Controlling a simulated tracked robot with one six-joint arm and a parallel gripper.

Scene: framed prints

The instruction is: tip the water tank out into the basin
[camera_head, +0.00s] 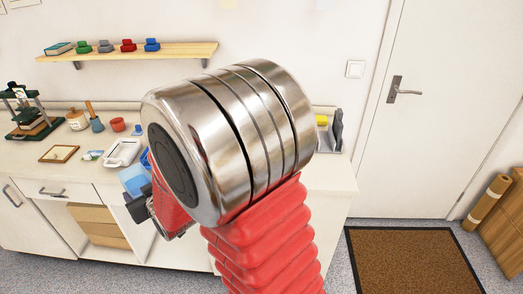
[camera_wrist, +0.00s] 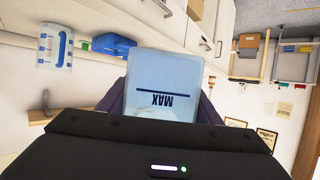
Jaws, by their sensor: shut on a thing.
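The water tank (camera_wrist: 162,80) is a pale blue, see-through box with a dark line and the word MAX, upside down in the wrist view. My gripper (camera_wrist: 161,108) is shut on it, with dark fingers on both sides. In the head view the tank (camera_head: 133,180) is in front of the worktop's front edge, partly hidden by my arm. A white rectangular tray (camera_head: 122,153), which looks like the basin, sits on the worktop just behind the tank. I cannot tell how much water the tank holds.
My metal wrist joint and red arm cover the middle of the head view. The worktop (camera_head: 75,172) also holds a small frame (camera_head: 59,153), a black press (camera_head: 28,112) and a red cup (camera_head: 118,124). A shelf (camera_head: 135,53) hangs above. A door (camera_head: 440,110) is at right.

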